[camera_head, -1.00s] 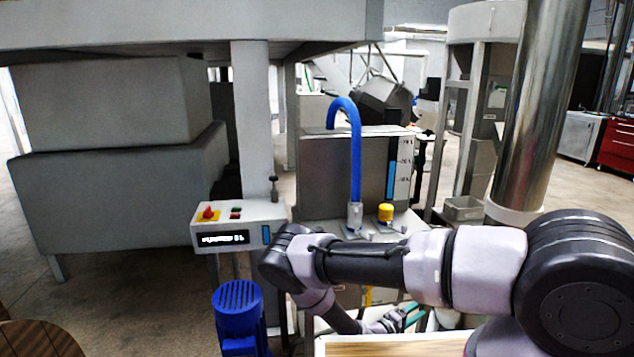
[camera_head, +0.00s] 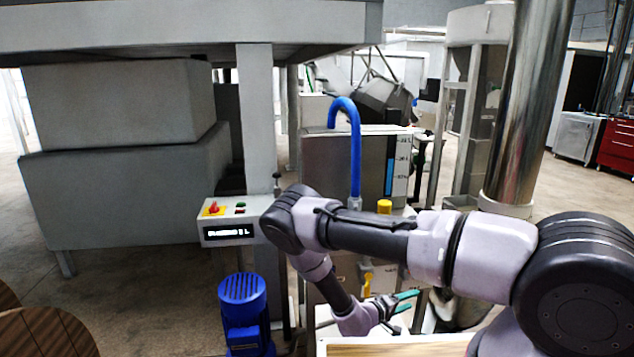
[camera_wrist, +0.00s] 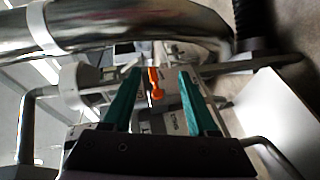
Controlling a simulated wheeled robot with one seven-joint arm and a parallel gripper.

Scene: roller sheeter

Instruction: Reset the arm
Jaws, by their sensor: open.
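My gripper (camera_head: 404,302) is at the lower middle of the head view, below my bent forearm, with its green fingers pointing right. In the wrist view my gripper (camera_wrist: 162,105) shows two green fingers spread apart with nothing held between them. An orange part (camera_wrist: 155,84) shows in the gap between the fingers, beyond them; I cannot tell what it is. A yellow handle (camera_head: 367,285) stands just left of the gripper in the head view.
A control box (camera_head: 232,222) with a red knob and a blue motor (camera_head: 243,305) stand left of my arm. A steel tank (camera_head: 340,165) with a blue hose (camera_head: 355,150) stands behind it. A thick steel pipe (camera_head: 525,110) rises at right. A wooden-topped surface (camera_head: 400,350) lies below.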

